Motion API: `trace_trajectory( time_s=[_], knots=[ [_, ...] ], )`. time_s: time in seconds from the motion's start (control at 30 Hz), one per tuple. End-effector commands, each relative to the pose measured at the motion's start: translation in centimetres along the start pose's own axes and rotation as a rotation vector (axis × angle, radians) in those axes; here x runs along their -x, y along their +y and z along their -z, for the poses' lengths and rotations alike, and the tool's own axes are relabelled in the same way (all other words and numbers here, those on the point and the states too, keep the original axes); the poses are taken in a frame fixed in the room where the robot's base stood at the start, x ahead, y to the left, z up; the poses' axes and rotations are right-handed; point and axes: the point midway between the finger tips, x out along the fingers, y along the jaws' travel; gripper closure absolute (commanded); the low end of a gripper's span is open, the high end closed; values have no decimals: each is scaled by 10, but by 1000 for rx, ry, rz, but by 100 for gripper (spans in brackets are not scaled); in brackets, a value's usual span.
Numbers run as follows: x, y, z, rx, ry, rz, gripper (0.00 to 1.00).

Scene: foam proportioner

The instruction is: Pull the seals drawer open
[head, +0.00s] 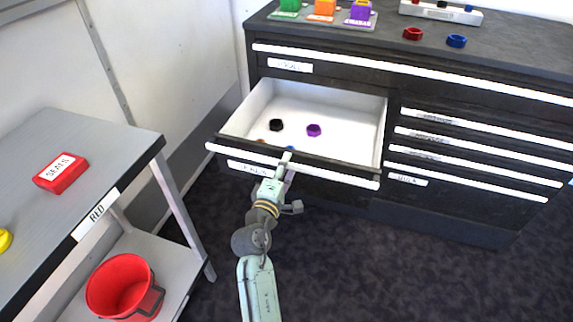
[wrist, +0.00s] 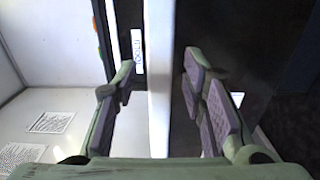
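A drawer with a white interior (head: 345,128) stands pulled out of the dark cabinet in the head view. It holds a black ring (head: 276,125), a purple ring (head: 313,130), and blue and orange pieces partly hidden behind its front edge. Its front has a long white handle bar (head: 225,151) and a label (head: 250,169) that I cannot read fully. My gripper (head: 286,158) is at the middle of this bar. In the wrist view, its fingers (wrist: 160,80) are apart on either side of the white bar (wrist: 159,115), with visible gaps.
Closed drawers with white handles (head: 480,157) fill the right of the cabinet. Coloured blocks (head: 324,8) and red (head: 412,34) and blue (head: 456,41) rings sit on top. A grey table (head: 95,135) with a red box labelled SEALS (head: 61,173) and a red bucket (head: 124,287) stands left.

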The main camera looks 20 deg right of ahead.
Motion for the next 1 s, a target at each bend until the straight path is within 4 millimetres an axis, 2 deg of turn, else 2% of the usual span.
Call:
trace_trajectory(
  time_s=[0.2,0.4,1.0],
  knots=[
    [38,-1,0,3,2,2,62],
    [60,0,0,1,1,1,62],
    [64,1,1,-1,2,-1,62]
  ],
)
